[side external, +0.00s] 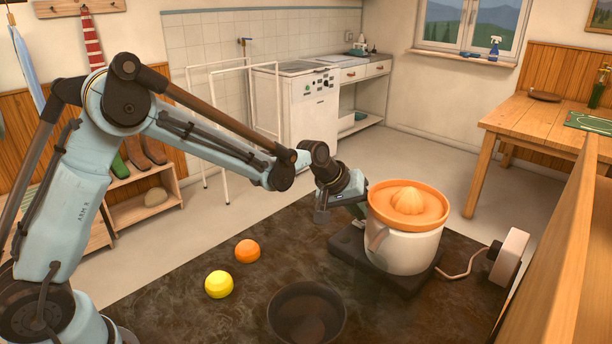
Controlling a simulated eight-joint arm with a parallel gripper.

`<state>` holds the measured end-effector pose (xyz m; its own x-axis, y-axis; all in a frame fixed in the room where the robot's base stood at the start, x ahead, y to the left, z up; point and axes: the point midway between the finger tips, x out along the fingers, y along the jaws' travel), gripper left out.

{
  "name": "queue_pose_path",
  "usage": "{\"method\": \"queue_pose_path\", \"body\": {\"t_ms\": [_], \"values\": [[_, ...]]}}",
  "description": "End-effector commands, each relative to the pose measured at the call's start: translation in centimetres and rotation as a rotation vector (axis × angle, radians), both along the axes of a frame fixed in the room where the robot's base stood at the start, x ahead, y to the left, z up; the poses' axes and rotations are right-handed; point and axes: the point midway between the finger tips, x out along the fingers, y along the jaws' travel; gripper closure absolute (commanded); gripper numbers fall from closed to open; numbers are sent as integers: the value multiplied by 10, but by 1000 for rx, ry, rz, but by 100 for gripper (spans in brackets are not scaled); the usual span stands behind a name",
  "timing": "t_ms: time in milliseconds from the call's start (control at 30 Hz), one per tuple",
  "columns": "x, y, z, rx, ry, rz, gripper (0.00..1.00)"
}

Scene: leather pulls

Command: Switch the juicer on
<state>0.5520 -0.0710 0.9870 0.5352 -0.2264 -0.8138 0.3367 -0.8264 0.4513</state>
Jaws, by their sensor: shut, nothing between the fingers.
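The juicer (402,243) is a cream-white jug with a handle on its left side. An orange bowl with a ribbed reamer cone (408,202) sits on top. It stands upright on a dark base plate (350,249). My gripper (357,211) is just left of the juicer, low beside the rim of the orange bowl. It is shut and holds nothing. Its fingertips are partly hidden by the wrist and the juicer, so I cannot tell whether they touch it. I cannot make out a switch on the visible side of the juicer.
A cord runs right from the juicer to a pale box (508,257). An orange (247,251), a yellow lemon-like fruit (219,285) and a dark bowl (306,318) are on the dark worktop (180,318). A wooden panel (560,240) bounds the right side.

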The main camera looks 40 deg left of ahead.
Motion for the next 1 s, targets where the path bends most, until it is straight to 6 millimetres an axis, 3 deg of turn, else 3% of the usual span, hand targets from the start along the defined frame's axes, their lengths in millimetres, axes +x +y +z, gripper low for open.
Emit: {"method": "queue_pose_path", "body": {"t_ms": [600,1000], "values": [[0,0,-3,0,0,0,100],[2,0,12,0,0,0,100]]}}
